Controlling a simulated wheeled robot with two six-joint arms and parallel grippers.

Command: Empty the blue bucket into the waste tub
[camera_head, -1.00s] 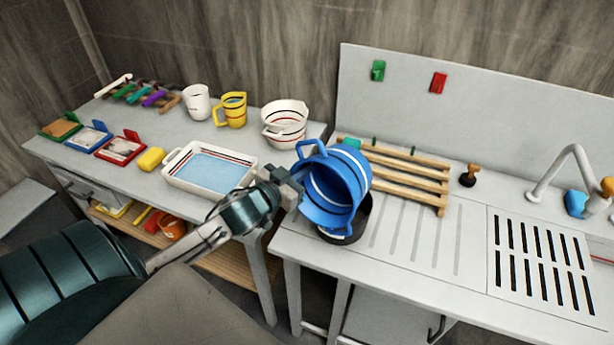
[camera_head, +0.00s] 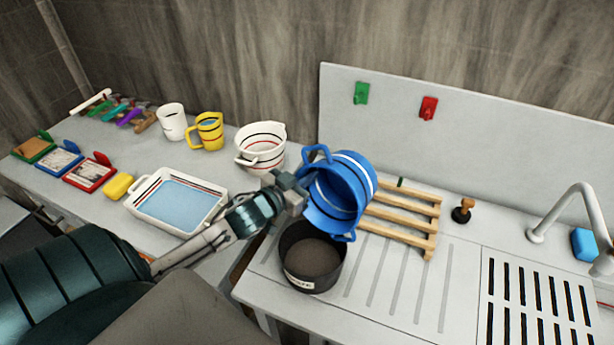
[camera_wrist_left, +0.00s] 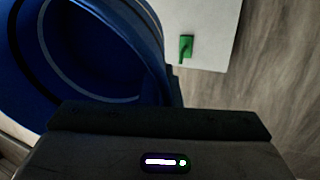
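The blue bucket (camera_head: 352,187) is tilted over in the head view, its open mouth facing down and toward the dark waste tub (camera_head: 313,258). The tub stands upright on the left part of the draining counter, just below the bucket. My left gripper (camera_head: 300,186) is shut on the bucket at its left side and holds it up. In the left wrist view the bucket (camera_wrist_left: 85,45) fills the upper left, and its dark blue inside shows no contents that I can make out. The tub's visible inside looks dark brown. My right gripper is not in view.
A wooden rack (camera_head: 405,215) lies right of the bucket. A white tray of blue liquid (camera_head: 175,232), a white bowl (camera_head: 260,150) and a yellow jug (camera_head: 207,132) stand on the left table. A tap (camera_head: 580,200) and slotted grate (camera_head: 530,300) are at the right.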

